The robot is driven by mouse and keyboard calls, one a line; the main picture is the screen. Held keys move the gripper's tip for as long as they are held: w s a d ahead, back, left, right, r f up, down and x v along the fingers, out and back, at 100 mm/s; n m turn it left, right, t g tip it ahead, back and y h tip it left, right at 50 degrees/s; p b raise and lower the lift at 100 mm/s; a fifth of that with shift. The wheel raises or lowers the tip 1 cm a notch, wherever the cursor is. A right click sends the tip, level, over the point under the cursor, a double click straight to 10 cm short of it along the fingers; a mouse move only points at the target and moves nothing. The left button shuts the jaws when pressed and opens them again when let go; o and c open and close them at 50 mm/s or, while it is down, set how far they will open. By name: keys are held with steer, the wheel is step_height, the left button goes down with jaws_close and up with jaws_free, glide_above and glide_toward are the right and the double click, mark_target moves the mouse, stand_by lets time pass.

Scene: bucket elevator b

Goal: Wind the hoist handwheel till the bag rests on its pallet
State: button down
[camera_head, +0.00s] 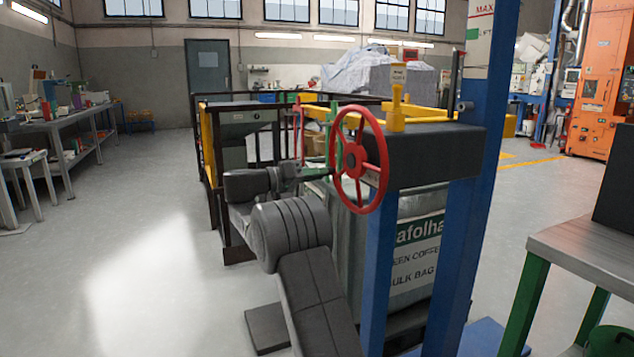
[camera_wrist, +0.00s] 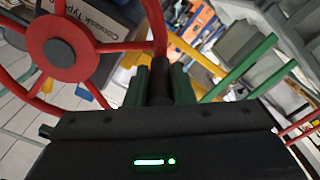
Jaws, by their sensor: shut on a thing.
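The red handwheel (camera_head: 355,158) is upright on the side of a dark hoist housing (camera_head: 440,155) carried by blue posts. My gripper (camera_head: 322,172) reaches the wheel from the left. The wrist view shows the wheel's hub (camera_wrist: 62,52) at upper left. My gripper's green fingers (camera_wrist: 160,88) are shut on the wheel's dark handle (camera_wrist: 160,68) at the rim. The grey bag (camera_head: 425,205), with a green and white coffee label, is behind the posts. Its underside is largely hidden by the post and my arm. I cannot make out the pallet clearly, nor whether the bag touches it.
A grey-topped table with green legs (camera_head: 590,250) stands at the right. A black-railed frame with yellow parts (camera_head: 210,150) is behind my gripper. A workbench (camera_head: 60,120) lines the left. The floor at left is clear. The blue post (camera_head: 487,120) carries a MAX mark.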

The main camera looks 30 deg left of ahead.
steer(key=shift+a+r, duration=0.15)
steer(key=shift+r, duration=0.05)
stand_by(0.3)
steer(key=c, duration=1.3)
jaws_free()
steer(key=shift+w, duration=0.1)
steer(key=shift+o, duration=0.2)
steer(key=p+v, duration=0.3)
steer(key=v, duration=1.1)
steer(key=b+x, duration=0.3)
steer(key=x, duration=1.1)
steer(key=shift+f, duration=0.1)
